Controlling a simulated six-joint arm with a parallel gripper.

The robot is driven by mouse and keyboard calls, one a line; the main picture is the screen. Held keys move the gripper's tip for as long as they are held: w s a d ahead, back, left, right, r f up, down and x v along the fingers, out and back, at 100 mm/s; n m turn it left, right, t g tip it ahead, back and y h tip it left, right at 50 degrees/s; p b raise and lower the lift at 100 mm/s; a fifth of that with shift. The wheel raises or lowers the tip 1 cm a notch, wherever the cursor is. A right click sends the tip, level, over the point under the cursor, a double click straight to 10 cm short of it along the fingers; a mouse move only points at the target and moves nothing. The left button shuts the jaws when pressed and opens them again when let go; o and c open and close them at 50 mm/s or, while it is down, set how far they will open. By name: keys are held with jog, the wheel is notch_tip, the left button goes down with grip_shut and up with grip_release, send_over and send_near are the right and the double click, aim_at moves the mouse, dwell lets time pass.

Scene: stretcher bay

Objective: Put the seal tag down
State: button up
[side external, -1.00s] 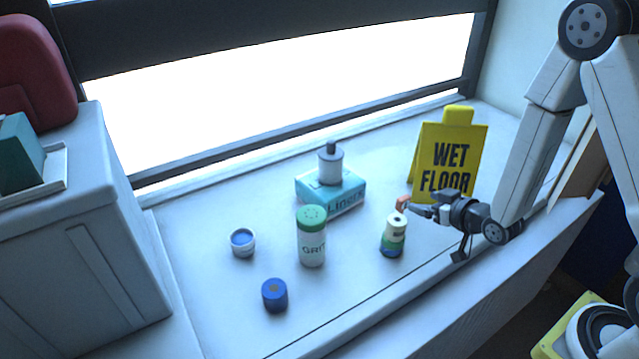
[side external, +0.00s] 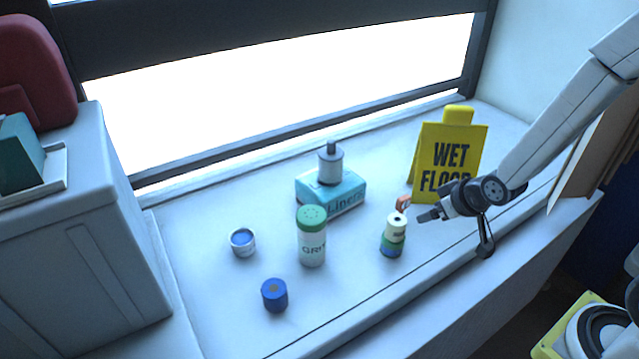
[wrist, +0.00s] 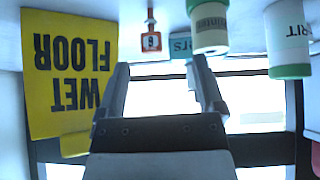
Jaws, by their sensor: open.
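In the side view, the tag (side external: 403,202) shows as an orange bit just behind the stack of rolls, partly hidden. It appears to rest on the white ledge (side external: 205,300), clear of my fingers. My gripper (side external: 424,214) is right of the stack and in front of the wet floor sign. In the wrist view, my gripper (wrist: 160,72) is open and empty, with the tag beyond the gap between its fingers.
The yellow wet floor sign (side external: 449,150) stands close behind my gripper. The green, cream and blue stack (side external: 394,235) stands just left of it. A grit shaker (side external: 312,240), liners box (side external: 345,196), blue cylinder (side external: 274,295) and small tub (side external: 242,242) stand farther left.

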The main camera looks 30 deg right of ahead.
jog(key=s+a+r+g, duration=0.2)
jog(key=s+r+g, duration=0.2)
jog(key=s, duration=0.4)
jog(key=shift+a+g, duration=0.4)
jog(key=shift+f, duration=0.1)
dwell(0.7)
